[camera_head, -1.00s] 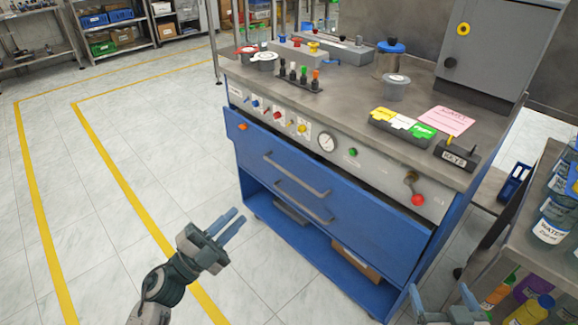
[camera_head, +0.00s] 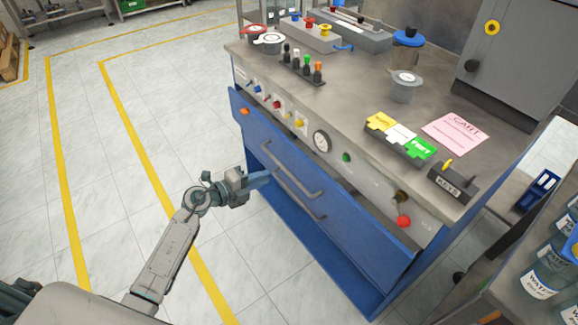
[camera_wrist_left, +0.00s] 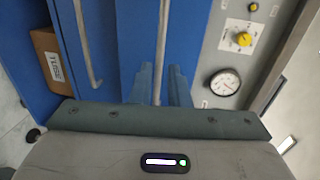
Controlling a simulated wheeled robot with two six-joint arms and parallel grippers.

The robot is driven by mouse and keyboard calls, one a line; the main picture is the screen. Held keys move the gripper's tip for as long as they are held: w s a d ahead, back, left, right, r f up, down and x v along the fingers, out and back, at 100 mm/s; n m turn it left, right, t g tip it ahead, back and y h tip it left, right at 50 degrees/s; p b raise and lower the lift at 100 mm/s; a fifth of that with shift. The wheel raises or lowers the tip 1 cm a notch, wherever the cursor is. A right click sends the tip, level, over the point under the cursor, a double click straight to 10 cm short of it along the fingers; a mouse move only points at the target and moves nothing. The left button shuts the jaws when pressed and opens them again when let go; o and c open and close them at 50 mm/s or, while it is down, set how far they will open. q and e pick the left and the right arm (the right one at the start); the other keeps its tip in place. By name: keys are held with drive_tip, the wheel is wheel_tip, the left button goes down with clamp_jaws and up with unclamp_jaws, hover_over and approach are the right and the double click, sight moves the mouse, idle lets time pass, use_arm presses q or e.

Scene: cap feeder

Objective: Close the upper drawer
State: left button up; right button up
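The blue upper drawer (camera_head: 345,195) is in the front of the workbench, under the control panel. A dark gap behind its top edge, widest at the right, shows it stands partly out. Its grey bar handle (camera_head: 292,172) also shows in the left wrist view (camera_wrist_left: 163,40). My right gripper is not in view.
A lower handle (camera_head: 293,198) sits below the upper one. The panel above has knobs, a gauge (camera_head: 321,142) and a red knob (camera_head: 403,221) near the drawer's right end. A side table with water bottles (camera_head: 545,275) stands at the right.

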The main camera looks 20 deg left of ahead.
sight(285, 168)
use_arm(q)
drive_tip(key=x, duration=0.9)
drive_tip(key=shift+b, duration=0.35)
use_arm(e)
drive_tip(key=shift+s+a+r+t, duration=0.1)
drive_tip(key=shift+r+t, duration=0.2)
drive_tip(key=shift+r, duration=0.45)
use_arm(q)
clamp_jaws()
